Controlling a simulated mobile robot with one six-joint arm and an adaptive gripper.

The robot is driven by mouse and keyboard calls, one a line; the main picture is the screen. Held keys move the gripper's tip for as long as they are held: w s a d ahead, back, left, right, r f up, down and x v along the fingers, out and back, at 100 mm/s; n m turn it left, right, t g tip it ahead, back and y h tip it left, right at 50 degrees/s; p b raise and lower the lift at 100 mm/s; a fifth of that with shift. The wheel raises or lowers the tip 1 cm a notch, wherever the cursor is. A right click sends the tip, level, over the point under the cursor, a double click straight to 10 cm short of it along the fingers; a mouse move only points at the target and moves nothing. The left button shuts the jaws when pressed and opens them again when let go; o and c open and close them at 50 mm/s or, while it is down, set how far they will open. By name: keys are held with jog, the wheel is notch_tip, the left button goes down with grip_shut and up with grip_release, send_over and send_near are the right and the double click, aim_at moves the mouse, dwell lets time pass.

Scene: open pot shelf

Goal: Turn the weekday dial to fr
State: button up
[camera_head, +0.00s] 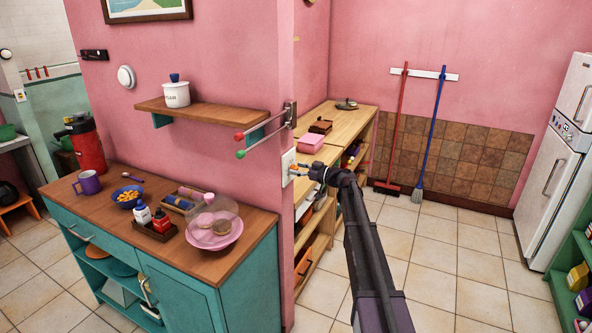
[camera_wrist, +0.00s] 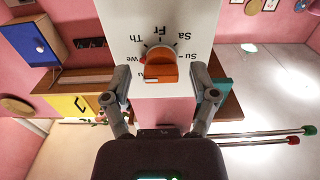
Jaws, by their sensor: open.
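The weekday dial (camera_wrist: 158,70) is an orange knob on a white plate (camera_wrist: 180,15), with day letters around it that look turned over in the wrist view. "Fr" is at the top middle, "Th" and "We" to its left, "Sa" and "Su" to its right. A small red mark on the dial's left side lies near "We". In the head view the white plate (camera_head: 288,166) is on the end of the pink wall. My gripper (camera_wrist: 165,95) is open, its fingers on either side of the knob; contact is unclear. It also shows beside the plate in the head view (camera_head: 299,170).
A wooden wall shelf (camera_head: 210,112) with a white pot (camera_head: 176,94) and a rail with red and green ends (camera_head: 262,130) are just above left. A teal cabinet (camera_head: 190,280) holds a cake dome (camera_head: 214,215) below. A wooden shelf unit (camera_head: 318,245) stands behind.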

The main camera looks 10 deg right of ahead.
jog(key=shift+a, duration=0.1)
grip_shut()
jog(key=shift+a, duration=0.1)
jog(key=shift+w, duration=0.1)
jog(key=shift+m, duration=0.3)
